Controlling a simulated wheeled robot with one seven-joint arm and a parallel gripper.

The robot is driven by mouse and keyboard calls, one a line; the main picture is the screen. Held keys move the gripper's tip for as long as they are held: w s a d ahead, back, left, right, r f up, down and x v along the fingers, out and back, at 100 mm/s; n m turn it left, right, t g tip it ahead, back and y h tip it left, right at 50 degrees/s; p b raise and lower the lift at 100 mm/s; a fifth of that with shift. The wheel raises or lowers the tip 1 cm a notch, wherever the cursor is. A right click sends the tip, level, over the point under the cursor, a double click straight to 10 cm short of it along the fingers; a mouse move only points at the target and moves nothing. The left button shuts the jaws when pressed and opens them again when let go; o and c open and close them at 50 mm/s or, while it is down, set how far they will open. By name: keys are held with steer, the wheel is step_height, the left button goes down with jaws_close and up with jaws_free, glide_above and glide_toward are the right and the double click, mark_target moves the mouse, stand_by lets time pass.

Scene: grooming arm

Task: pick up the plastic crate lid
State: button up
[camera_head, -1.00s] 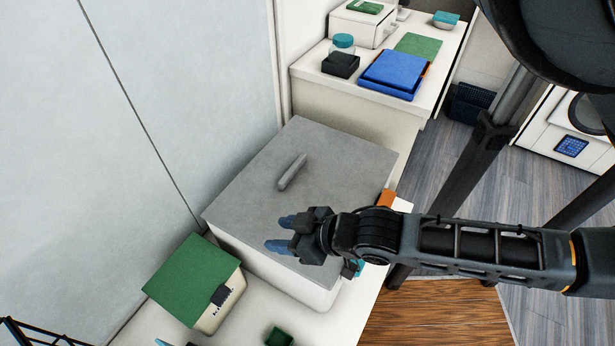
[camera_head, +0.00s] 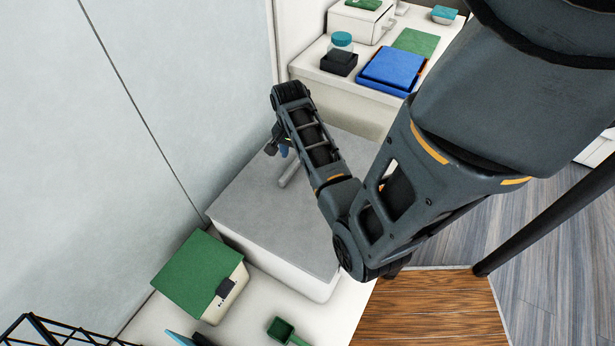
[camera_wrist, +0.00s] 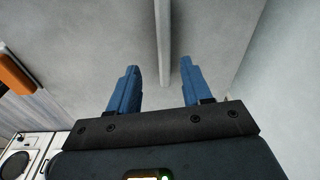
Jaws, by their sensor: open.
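The plastic crate lid (camera_head: 265,225) is a flat grey cover lying on a white crate (camera_head: 275,268) on the counter. A raised grey bar handle (camera_head: 289,174) runs across its middle. My gripper (camera_head: 284,148) is over the far part of the lid, near the far end of the handle, with my arm hiding the lid's right side. In the wrist view, the two blue fingers of my gripper (camera_wrist: 159,75) are apart and empty. The handle (camera_wrist: 163,40) shows in the gap between them, running away from me above the grey lid (camera_wrist: 90,35). I cannot tell how far the fingertips are above the lid.
A green-lidded box (camera_head: 200,275) stands close in front of the crate, with a small green scoop (camera_head: 282,330) beside it. A pale wall (camera_head: 170,110) borders the left. A back counter holds a blue box (camera_head: 392,68) and a dark block (camera_head: 339,62) with a jar.

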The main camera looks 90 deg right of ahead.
mark_target(293, 165)
steer(key=shift+w+d+r+m+y, duration=0.2)
steer(key=shift+d+r+m+y, duration=0.25)
steer(key=shift+r+m+y, duration=0.2)
steer(key=shift+f, duration=0.1)
steer(key=shift+w+a+f, duration=0.1)
steer(key=shift+f, duration=1.8)
steer(key=shift+w+a+f, duration=0.1)
steer(key=shift+f, duration=1.75)
jaws_close()
